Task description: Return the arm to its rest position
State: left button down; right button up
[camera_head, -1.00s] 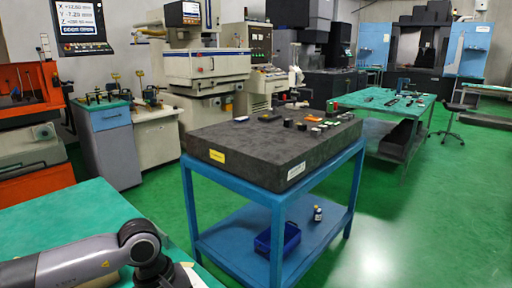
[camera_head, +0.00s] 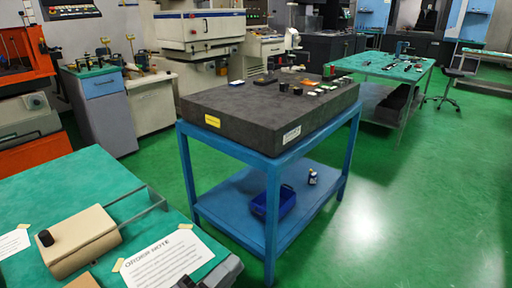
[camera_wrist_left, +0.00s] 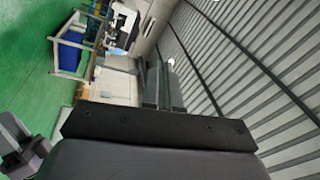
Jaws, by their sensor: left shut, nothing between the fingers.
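The wrist view looks out sideways over the room, toward the floor and the ribbed ceiling.
A blue cart (camera_head: 262,165) with a dark stone slab (camera_head: 250,120) stands beyond. Green floor (camera_head: 420,200) is open at right.

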pick_arm(q)
jog(key=s+a+f+n+g+y, duration=0.2)
jog(key=s+a+f+n+y, duration=0.4)
jog(key=f+n, duration=0.4)
jog(key=s+a+f+n+g+y, duration=0.2)
jog(key=s+a+f+n+y, duration=0.3)
jog(key=a+f+n, duration=0.4)
notch_tip(320, 180, down, 2)
jog(key=shift+s+a+f+n+y, duration=0.15)
jog(key=shift+s+n+y, duration=0.25)
jog(key=shift+s+n, duration=0.45)
jog(key=shift+w, duration=0.15)
